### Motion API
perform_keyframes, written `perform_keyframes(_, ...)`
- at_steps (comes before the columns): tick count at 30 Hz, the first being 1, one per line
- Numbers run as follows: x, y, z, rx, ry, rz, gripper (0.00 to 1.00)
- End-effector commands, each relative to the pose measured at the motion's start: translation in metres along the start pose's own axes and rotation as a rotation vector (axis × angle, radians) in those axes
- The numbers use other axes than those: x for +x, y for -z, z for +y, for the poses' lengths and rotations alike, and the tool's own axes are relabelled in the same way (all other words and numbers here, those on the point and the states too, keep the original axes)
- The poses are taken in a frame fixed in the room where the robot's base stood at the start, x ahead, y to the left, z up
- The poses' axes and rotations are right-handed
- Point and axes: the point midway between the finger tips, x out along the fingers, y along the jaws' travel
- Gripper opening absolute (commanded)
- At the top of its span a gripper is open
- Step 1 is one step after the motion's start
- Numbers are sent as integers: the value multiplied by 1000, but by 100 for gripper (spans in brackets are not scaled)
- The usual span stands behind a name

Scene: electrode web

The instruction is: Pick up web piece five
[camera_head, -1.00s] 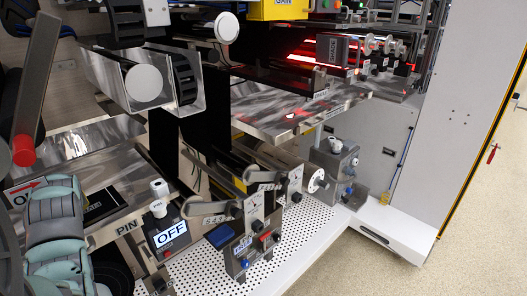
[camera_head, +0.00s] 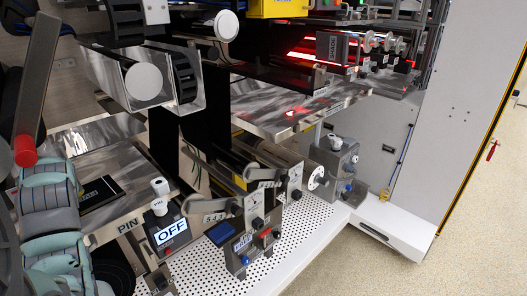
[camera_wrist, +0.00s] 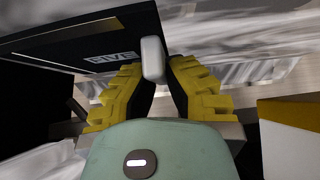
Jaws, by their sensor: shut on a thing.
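Web piece five is a flat black sheet with a white label that seems to read FIVE (camera_wrist: 113,56) in the wrist view. In the head view, a black piece with a small label (camera_head: 97,193) shows over the metal plate at the left. My gripper (camera_wrist: 154,80) has yellow ridged fingers, closed about a small white rounded block (camera_wrist: 152,58) at the edge of the black sheet. The block appears to be part of the piece.
The bare metal plate (camera_head: 85,143) lies around the piece. A post with an OFF sign (camera_head: 171,232) and a PIN knob (camera_head: 160,187) stands right of it. Rollers and a black web (camera_head: 163,140) are behind. A perforated white deck (camera_head: 300,245) is at the front right.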

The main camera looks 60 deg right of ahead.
Motion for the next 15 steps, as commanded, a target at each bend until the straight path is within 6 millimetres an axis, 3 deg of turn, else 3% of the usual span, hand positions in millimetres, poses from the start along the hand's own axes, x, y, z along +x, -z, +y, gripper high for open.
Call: perform_keyframes(15,-54,-47,-3,-1,0,-1,0)
